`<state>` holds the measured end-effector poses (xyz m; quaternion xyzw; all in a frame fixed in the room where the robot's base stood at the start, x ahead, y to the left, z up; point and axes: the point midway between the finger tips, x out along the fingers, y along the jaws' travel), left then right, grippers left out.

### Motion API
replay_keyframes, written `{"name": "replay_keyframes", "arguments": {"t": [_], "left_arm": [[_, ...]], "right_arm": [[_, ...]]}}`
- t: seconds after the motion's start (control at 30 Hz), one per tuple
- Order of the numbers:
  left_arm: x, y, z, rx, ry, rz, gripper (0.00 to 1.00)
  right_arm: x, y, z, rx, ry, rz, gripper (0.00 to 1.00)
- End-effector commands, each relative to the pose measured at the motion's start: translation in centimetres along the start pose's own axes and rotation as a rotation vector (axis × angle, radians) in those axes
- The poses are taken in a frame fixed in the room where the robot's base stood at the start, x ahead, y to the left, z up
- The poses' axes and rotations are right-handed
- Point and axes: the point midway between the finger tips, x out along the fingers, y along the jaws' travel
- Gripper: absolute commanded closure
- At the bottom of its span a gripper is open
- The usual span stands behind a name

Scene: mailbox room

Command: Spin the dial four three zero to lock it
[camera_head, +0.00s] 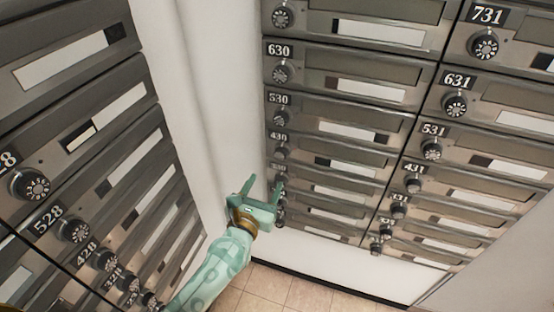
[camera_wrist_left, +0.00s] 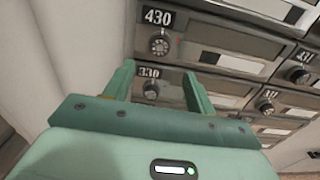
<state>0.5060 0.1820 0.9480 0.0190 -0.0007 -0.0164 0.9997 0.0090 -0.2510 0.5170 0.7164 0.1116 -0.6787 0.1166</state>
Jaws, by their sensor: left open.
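The mailbox labelled 430 shows in the head view with its dark round dial (camera_head: 280,153) below the number plate (camera_head: 279,137). In the left wrist view the 430 dial (camera_wrist_left: 159,46) has a ring of pale marks and sits above my fingertips. My left gripper (camera_head: 263,185) is open and empty, in front of the lower part of this column; it also shows in the left wrist view (camera_wrist_left: 157,74). The 330 dial (camera_wrist_left: 151,90) appears between its fingers in that view; I cannot tell the depth gap. My right gripper is in neither view.
Other boxes with dials surround it: the 530 dial (camera_head: 280,115) above and the 431 dial (camera_head: 413,184) to the right. A bank of mailboxes (camera_head: 100,140) stands at the left, with a white wall (camera_head: 190,90) between. Tiled floor (camera_head: 300,293) shows below.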

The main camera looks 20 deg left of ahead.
Motion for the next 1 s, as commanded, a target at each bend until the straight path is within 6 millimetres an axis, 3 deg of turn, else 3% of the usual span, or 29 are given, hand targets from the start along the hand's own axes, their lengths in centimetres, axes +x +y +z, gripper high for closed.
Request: {"name": "replay_keyframes", "arguments": {"t": [0.2, 0.4, 0.57, 0.83, 1.0], "left_arm": [[5.6, -0.1, -0.1, 0.001, -0.001, -0.001, 0.44], [8.9, 0.0, -0.2, 0.002, 0.001, -0.001, 0.44], [9.9, -0.1, -0.1, 0.002, 0.001, -0.001, 0.44], [10.0, -0.1, -0.1, 0.002, 0.001, -0.001, 0.44], [10.0, 0.0, -0.1, 0.003, 0.001, -0.001, 0.89]], "right_arm": [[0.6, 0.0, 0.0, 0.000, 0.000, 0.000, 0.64], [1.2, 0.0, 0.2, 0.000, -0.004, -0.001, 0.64], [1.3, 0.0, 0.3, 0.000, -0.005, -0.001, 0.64], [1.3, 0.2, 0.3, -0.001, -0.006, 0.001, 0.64], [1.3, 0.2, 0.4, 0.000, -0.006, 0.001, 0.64]]}}
